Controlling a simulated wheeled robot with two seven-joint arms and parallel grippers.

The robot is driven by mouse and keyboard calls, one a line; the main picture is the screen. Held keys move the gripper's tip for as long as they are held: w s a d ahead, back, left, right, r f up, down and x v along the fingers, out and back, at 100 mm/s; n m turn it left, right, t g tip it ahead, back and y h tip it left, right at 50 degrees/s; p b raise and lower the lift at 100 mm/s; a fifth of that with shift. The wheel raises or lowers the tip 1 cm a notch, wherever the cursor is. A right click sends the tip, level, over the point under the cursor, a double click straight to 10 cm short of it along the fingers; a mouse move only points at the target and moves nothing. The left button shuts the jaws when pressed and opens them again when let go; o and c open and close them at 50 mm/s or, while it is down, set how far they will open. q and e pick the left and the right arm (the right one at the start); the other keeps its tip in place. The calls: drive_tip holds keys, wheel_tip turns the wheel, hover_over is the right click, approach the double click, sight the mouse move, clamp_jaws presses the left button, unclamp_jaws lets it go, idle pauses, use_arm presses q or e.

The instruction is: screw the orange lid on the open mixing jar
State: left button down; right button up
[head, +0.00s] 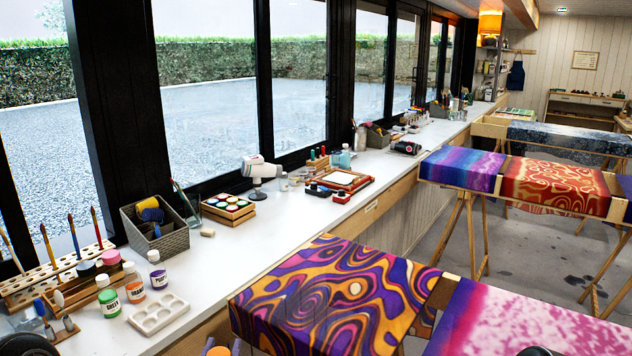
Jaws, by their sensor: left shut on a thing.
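I cannot pick out the open mixing jar or a loose orange lid with certainty. Small jars with dark and pink tops (110,258) stand at the left end of the white counter, behind the paint bottles. An orange piece (208,344) beside a greyish-purple one shows at the bottom edge, cut off, so I cannot tell what it is. Dark rounded parts at the bottom left corner and bottom right edge look like mine. No fingertips of my left or right gripper show clearly, and anything held is out of sight.
Green (109,298), orange (133,285) and purple (157,270) paint bottles stand near a white palette (158,314). A brush rack (60,270), grey basket (160,222) and wooden paint-pot tray (228,208) line the counter (262,232). Patterned silk on a frame (330,290) stands to the right.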

use_arm(q)
drive_tip(key=shift+d+r, duration=0.15)
drive_tip(key=shift+d, duration=0.1)
use_arm(e)
drive_tip(key=shift+r, duration=0.25)
use_arm(q)
drive_tip(key=shift+s+d+f+h, duration=0.2)
drive_tip(key=shift+d+h, duration=0.1)
drive_tip(key=s+d+f+m+g+h, duration=0.4)
drive_tip(key=s+d+f+m+h, duration=0.2)
drive_tip(key=d, duration=0.8)
drive_tip(key=s+m+h, duration=0.2)
drive_tip(key=s+h, duration=0.2)
drive_tip(key=h, duration=0.1)
drive_tip(key=shift+d+f, duration=0.2)
drive_tip(key=shift+d, duration=0.15)
use_arm(e)
drive_tip(key=shift+c, duration=0.2)
